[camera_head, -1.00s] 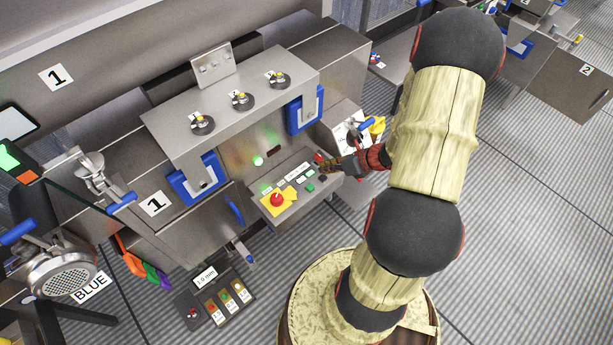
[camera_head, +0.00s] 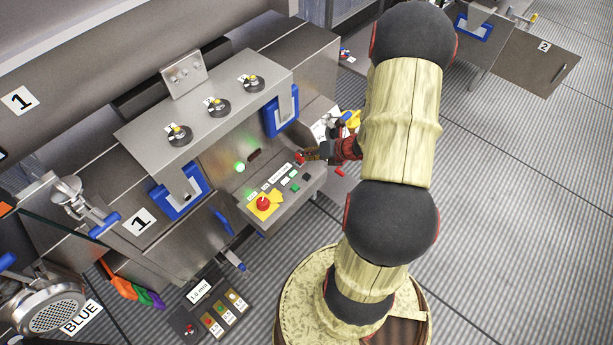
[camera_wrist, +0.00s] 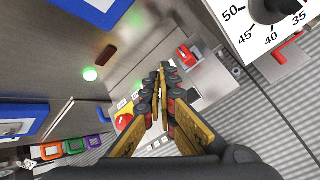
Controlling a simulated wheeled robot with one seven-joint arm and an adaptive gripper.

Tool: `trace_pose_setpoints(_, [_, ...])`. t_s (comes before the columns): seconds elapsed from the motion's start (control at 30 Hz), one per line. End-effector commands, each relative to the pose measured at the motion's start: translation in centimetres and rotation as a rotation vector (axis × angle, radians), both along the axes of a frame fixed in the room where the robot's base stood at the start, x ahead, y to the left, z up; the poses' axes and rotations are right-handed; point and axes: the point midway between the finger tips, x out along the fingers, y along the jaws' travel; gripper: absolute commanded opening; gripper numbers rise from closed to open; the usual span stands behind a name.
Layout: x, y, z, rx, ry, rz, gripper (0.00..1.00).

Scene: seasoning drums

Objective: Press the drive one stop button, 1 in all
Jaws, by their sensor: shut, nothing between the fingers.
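The control panel (camera_head: 277,211) is a sloped grey box on the front of machine 1. It carries a big red mushroom button (camera_head: 263,203) on a yellow plate, a green button (camera_head: 295,188), and small white and black buttons. Their labels are too small to read, so I cannot tell which is the drive one stop button. A red control (camera_head: 299,158) sits at the panel's far right end; a red control also shows in the wrist view (camera_wrist: 187,54). My gripper (camera_head: 308,154) is shut and empty, close to that end. In the wrist view its fingertips (camera_wrist: 161,68) hide part of the panel; contact cannot be told.
A lit green lamp (camera_head: 239,167) is on the wall behind the panel. Blue-framed guards (camera_head: 281,112) flank the panel area. A white dial plate (camera_wrist: 262,22) stands right of the gripper. A box with coloured switches (camera_head: 222,318) lies lower left.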

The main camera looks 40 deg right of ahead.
Motion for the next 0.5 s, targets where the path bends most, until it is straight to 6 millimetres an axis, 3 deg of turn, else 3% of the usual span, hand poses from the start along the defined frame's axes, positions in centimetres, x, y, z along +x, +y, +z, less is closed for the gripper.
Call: trace_pose_setpoints(0.5, [0.0, 0.0, -6.5, 0.001, 0.0, -0.001, 0.0])
